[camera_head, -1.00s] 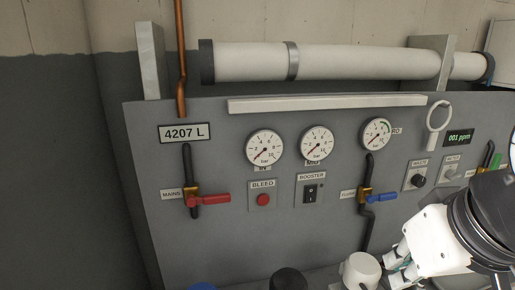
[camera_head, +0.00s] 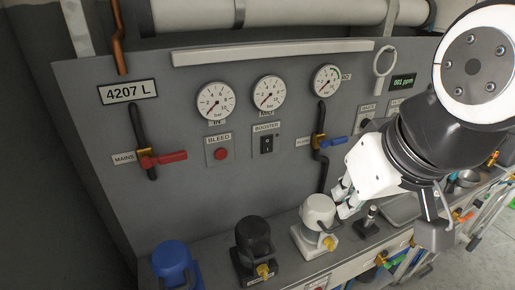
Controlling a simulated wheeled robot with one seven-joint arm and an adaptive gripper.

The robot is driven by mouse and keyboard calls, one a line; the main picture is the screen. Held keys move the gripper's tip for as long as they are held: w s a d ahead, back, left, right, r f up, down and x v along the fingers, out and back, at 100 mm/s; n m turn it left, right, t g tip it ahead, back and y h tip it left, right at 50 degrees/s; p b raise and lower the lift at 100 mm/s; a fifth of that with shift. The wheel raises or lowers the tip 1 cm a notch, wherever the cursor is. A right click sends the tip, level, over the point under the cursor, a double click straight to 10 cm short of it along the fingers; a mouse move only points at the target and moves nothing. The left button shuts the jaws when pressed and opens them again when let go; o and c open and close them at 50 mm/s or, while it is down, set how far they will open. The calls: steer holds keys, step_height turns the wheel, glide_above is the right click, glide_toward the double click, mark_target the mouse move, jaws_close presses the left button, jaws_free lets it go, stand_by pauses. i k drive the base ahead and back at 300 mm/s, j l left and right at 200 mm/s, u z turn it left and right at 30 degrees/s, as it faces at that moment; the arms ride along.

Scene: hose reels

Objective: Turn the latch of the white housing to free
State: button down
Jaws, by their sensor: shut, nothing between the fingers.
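The white housing (camera_head: 318,215) stands upright on a light base plate at the shelf below the panel. A small yellow part (camera_head: 329,243) sits low on its front right; it may be the latch, but its setting is too small to read. My gripper (camera_head: 342,202) comes in from the right and is shut and empty. Its fingertips are just right of the white housing, close to its side; I cannot tell whether they touch. My arm covers part of the panel on the right.
A black housing (camera_head: 253,240) with a yellow part stands left of the white one, and a blue housing (camera_head: 176,262) further left. A short dark post (camera_head: 370,217) and a grey tray (camera_head: 403,210) are on the right. The panel's blue lever (camera_head: 331,141) is above.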

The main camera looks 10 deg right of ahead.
mark_target(330, 243)
steer(key=j+z, duration=0.2)
steer(key=z, duration=0.4)
steer(key=k+l+z, duration=0.2)
steer(key=k+l, duration=0.15)
steer(key=k+l+z, duration=0.45)
steer(key=k+l, duration=0.15)
steer(key=l, duration=0.4)
